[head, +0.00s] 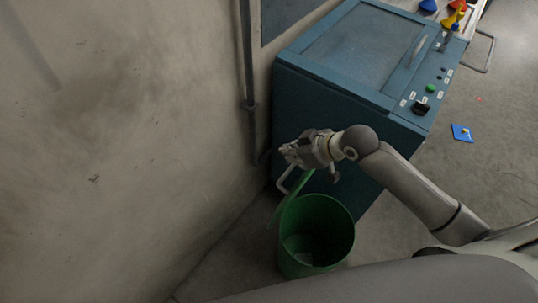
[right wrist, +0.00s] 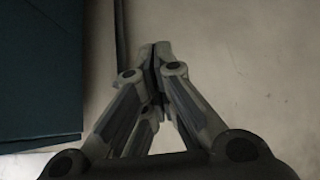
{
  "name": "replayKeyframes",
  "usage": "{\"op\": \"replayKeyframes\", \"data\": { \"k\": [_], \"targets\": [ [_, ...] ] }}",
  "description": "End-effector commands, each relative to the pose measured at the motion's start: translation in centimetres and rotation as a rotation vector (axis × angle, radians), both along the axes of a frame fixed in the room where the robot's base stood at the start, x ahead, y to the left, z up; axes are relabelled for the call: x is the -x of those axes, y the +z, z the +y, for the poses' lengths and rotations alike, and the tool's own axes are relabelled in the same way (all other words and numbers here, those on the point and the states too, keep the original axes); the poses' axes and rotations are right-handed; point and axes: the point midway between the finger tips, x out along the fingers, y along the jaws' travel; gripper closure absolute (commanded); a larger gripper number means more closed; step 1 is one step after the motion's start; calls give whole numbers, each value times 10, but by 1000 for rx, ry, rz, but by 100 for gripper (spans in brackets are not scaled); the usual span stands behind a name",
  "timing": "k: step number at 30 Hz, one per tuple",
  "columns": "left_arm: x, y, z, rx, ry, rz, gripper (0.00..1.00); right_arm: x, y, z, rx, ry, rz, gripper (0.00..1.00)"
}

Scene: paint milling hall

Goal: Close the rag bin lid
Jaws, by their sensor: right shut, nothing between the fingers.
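The green rag bin (head: 317,237) stands on the floor between the wall and the blue machine. Its mouth is open and I see into it. Its green lid (head: 288,202) is raised, seen nearly edge-on at the bin's wall side. My right gripper (head: 287,150) is just above the upper end of the lid, near the wall. It is shut and empty; whether it touches the lid I cannot tell. In the right wrist view its fingertips (right wrist: 156,50) meet, and the bin and lid do not show. My left gripper is not in view.
The blue machine (head: 285,110) with buttons on top stands close behind the bin. The bare wall (head: 130,130) and a vertical pipe (head: 247,60) bound the left. A small blue item (head: 462,133) lies on the floor at right, where the floor is otherwise mostly clear.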

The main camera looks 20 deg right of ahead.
Motion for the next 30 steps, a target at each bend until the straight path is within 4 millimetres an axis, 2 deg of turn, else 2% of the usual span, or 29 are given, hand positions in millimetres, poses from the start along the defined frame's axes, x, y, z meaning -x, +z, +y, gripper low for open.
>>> {"op": "replayKeyframes", "data": {
  "k": [5,12,15,19,25,30],
  "targets": [
    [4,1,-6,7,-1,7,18,-9,-10,7,-5,3,0,100],
    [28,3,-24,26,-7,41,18,-32,-43,25,-6,2,2,100],
    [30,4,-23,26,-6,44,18,-41,-56,33,-4,3,0,100],
    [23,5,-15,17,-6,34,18,-52,-72,42,-4,3,1,100],
    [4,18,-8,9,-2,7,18,-31,-82,24,1,2,2,100],
    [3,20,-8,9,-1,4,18,-24,-87,18,-1,3,-1,100]
  ]
}}
